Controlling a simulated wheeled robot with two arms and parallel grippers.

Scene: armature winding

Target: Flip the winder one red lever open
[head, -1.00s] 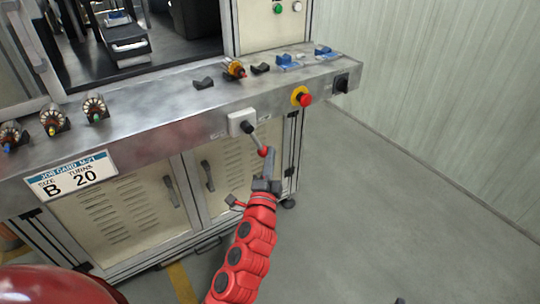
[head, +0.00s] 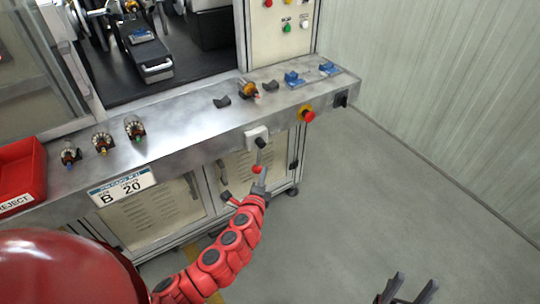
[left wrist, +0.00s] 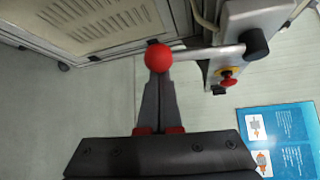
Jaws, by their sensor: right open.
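The red lever (head: 257,169) is a grey shaft with a red ball knob, mounted on a pale box (head: 252,135) on the bench's front face. In the head view it hangs nearly straight down from its dark pivot. My left gripper (head: 259,187) is just below the knob. In the left wrist view, the red knob (left wrist: 158,57) is right at the tips of the left gripper (left wrist: 159,75). Its fingers are together, with the knob at their ends rather than clearly between them. My right gripper (head: 405,288) is open and empty at the bottom right, over the floor.
A red emergency stop button (head: 308,116) sits right of the lever on the bench front. Armatures (head: 135,129), dark holders and blue parts (head: 293,78) stand on the bench top (head: 185,125). A red reject bin (head: 22,175) is at the left. The floor at right is clear.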

